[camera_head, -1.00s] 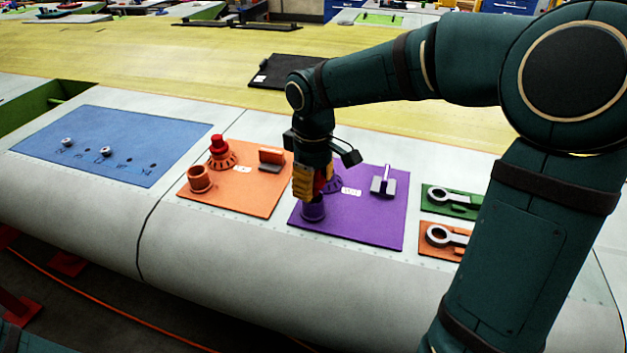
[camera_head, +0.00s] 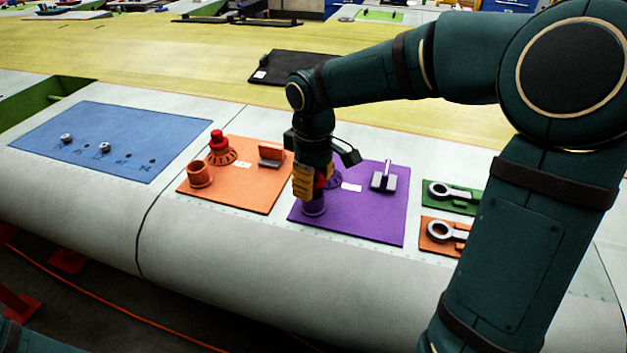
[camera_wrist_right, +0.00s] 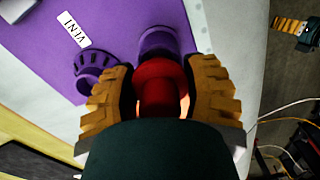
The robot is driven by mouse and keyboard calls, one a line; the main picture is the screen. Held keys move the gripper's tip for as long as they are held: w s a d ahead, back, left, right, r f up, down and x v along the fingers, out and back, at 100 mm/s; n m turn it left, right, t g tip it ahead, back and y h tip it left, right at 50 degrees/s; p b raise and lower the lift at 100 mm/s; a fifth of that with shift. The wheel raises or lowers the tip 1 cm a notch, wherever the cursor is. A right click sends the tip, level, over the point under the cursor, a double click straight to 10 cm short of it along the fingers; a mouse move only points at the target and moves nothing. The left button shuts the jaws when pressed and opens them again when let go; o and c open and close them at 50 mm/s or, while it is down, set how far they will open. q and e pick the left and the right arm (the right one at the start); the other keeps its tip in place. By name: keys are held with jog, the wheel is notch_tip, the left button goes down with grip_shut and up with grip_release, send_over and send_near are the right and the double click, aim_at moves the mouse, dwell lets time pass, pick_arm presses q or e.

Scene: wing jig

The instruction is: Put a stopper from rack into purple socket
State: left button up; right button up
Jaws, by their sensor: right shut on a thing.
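My right gripper (camera_head: 309,198) is shut on a red stopper (camera_wrist_right: 160,85), directly over the purple socket (camera_head: 314,210). In the right wrist view the stopper's far end meets the purple socket (camera_wrist_right: 160,40); how deep it sits inside I cannot tell. The purple slotted rack (camera_wrist_right: 93,70) stands beside the socket, partly hidden behind the gripper in the head view. Another red stopper (camera_head: 217,139) stands in the orange slotted rack (camera_head: 221,156). My left gripper (camera_wrist_right: 290,24) shows small at the right wrist view's upper right, its jaw state unclear.
The purple board (camera_head: 375,220) also carries a grey and purple block (camera_head: 384,178). The orange board (camera_head: 245,195) holds an orange socket (camera_head: 200,175). Grey ring-ended parts (camera_head: 440,190) lie on small boards at right. A blue plate (camera_head: 110,130) lies left.

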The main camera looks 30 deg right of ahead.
jog(key=shift+f+b, duration=0.75)
jog(key=shift+f, duration=0.4)
dwell(0.4)
jog(key=o, duration=1.2)
jog(key=shift+r, duration=0.15)
notch_tip(320, 180, up, 12)
jog(key=shift+w+f, duration=0.1)
